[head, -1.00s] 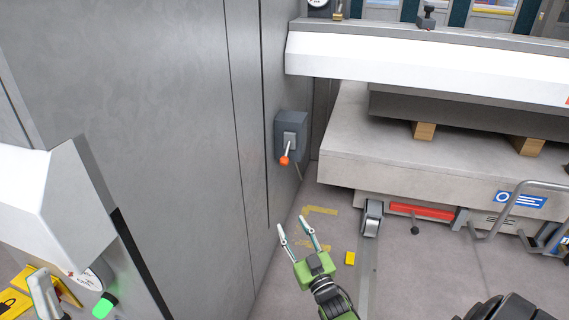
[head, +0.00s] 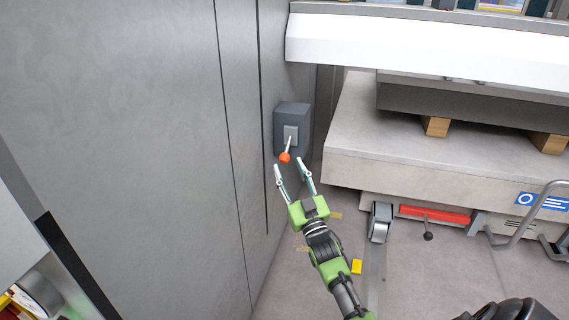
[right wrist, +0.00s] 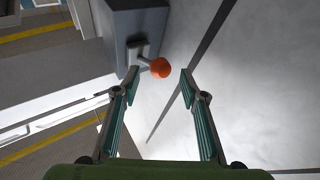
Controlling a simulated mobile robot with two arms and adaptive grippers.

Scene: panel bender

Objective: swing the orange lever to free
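The orange lever is a short metal rod with an orange knob (head: 285,157), hanging down and slightly left from a light plate on a dark grey box (head: 293,117) on the grey wall. My right gripper (head: 288,164) is open, with its two fingers pointing up at the knob from just below. In the right wrist view the knob (right wrist: 161,67) shows beyond and between the two open fingertips (right wrist: 160,75), with nothing held. I cannot tell for sure whether a finger touches it. My left gripper is not in view.
The grey wall panel (head: 170,120) runs close along the left. The machine bed (head: 350,150) stands to the right, with a red bar (head: 435,214) and a bent metal handle (head: 520,220) lower down. A yellow block (head: 356,266) lies on the floor.

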